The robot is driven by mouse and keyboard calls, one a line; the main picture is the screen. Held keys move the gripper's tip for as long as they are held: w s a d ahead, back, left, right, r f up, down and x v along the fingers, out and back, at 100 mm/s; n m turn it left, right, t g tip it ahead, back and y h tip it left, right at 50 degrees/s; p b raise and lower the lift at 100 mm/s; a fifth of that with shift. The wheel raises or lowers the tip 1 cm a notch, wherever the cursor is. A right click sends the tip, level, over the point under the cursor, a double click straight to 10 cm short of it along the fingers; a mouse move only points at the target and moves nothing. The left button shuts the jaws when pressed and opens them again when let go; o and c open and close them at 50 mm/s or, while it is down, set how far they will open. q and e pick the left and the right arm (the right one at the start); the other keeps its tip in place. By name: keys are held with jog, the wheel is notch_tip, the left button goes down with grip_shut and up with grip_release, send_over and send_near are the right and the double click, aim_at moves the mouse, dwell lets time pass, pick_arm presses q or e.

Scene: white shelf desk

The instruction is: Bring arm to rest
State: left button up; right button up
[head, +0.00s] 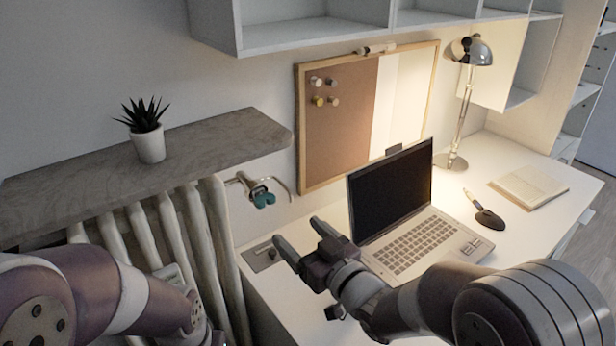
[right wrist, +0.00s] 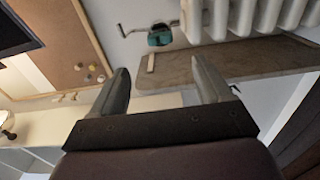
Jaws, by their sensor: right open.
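My right gripper (head: 300,243) is open and empty, held above the left end of the white desk (head: 530,236), left of the laptop. In the right wrist view its two fingers (right wrist: 162,85) stand apart with nothing between them. My right arm comes in from the lower right, across the front of the desk. My left arm comes in at the lower left, in front of the radiator; its gripper cannot be made out.
An open laptop (head: 412,242) stands close right of the gripper. A lamp (head: 463,100), a pen on a dark holder (head: 487,217) and a notebook (head: 528,187) are farther right. A wooden shelf (head: 80,172) with a potted plant (head: 149,143) lies above the radiator (head: 172,238). A corkboard (head: 340,125) hangs behind.

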jog(key=s+d+f+m+g+h+p, duration=0.3)
jog(key=s+d+f+g+h, duration=0.4)
jog(key=d+f+h, duration=0.3)
jog(key=s+d+r+m+g+h+p, duration=0.1)
jog(key=s+d+r+m+g+p, duration=0.3)
jog(key=s+d, duration=0.6)
jog(key=shift+s+d+r+g+p, duration=0.5)
jog(key=shift+r+g+p, duration=0.55)
jog(key=shift+p, duration=0.55)
